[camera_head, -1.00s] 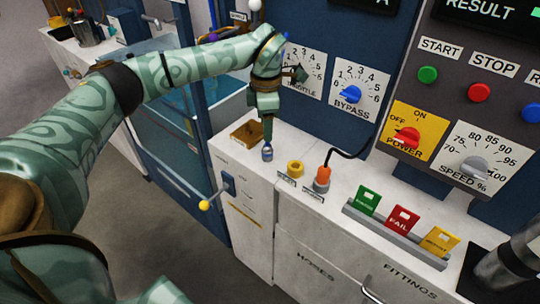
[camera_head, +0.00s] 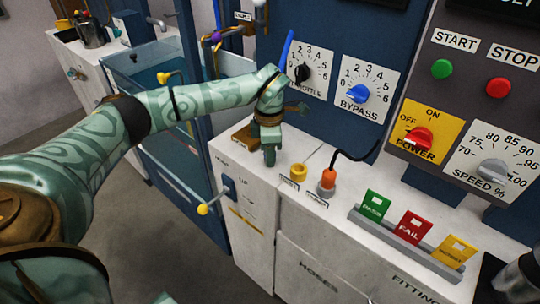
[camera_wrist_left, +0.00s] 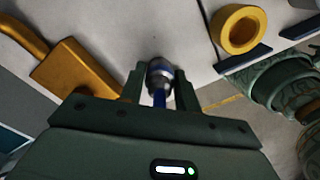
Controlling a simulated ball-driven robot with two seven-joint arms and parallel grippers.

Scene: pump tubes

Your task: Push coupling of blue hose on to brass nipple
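My left gripper (camera_head: 269,159) points down at the white counter's back left, left of the yellow ring. In the left wrist view, the silver-and-blue coupling of the blue hose (camera_wrist_left: 159,74) is between the two fingertips (camera_wrist_left: 158,72), with a short piece of blue hose (camera_wrist_left: 159,99) on its near side. Whether the fingers press on the coupling is unclear. In the head view the fingers hide the coupling; a blue hose length (camera_head: 287,48) rises behind the wrist. I cannot make out the brass nipple.
A yellow ring (camera_head: 299,173) and an orange plug with a black cable (camera_head: 327,181) stand right of the gripper. A brown-yellow block (camera_head: 243,137) is close on its left. Coloured cards (camera_head: 409,228) stand farther right. The control panel rises behind.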

